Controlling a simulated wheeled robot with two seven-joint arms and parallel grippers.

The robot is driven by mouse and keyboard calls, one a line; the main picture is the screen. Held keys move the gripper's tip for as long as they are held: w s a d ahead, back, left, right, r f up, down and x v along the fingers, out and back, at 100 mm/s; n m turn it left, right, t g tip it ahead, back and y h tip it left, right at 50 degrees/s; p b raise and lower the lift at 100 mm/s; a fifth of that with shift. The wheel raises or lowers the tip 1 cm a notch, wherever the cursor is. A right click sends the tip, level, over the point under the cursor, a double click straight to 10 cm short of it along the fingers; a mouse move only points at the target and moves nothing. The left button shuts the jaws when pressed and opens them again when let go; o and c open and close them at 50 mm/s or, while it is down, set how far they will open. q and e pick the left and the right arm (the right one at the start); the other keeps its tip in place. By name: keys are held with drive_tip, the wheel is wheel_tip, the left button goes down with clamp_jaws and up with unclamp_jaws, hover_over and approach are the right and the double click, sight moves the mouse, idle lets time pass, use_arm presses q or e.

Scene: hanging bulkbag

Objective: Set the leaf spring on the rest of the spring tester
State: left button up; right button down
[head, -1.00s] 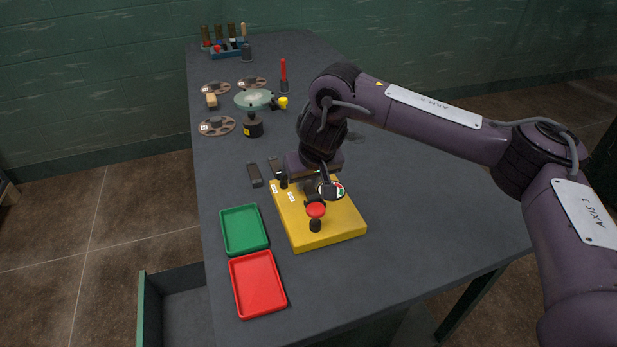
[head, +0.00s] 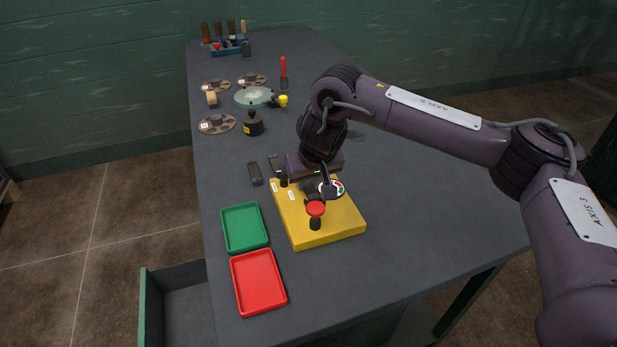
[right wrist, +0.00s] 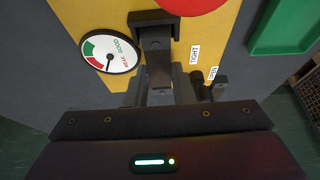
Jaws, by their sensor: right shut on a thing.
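The spring tester (head: 325,225) is a yellow block on the bench with a red knob (head: 316,208) and a round dial (head: 338,188). In the right wrist view the dial (right wrist: 110,51) has green and red sectors and a needle. A dark bracket (right wrist: 150,18) stands on the yellow top beside the dial. My right gripper (head: 314,190) points down over the tester. It is shut on a dark flat bar (right wrist: 159,68), which looks like the leaf spring, with its far end at the bracket. Whether it touches the rest I cannot tell. My left gripper is out of view.
Discs, a round-topped stand (head: 254,98) and a tool rack (head: 228,46) are farther back. The bench is clear to the right.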

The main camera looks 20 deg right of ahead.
drive_tip(key=c, duration=1.2)
unclamp_jaws()
drive_tip(key=shift+o, duration=0.2)
drive_tip(key=shift+r, duration=0.1)
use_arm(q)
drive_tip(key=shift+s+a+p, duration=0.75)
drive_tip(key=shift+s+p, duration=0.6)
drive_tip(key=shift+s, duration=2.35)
use_arm(e)
drive_tip(key=shift+r, duration=1.15)
wheel_tip(320, 180, up, 5)
drive_tip(key=p, duration=0.5)
drive_tip(key=shift+f, duration=0.2)
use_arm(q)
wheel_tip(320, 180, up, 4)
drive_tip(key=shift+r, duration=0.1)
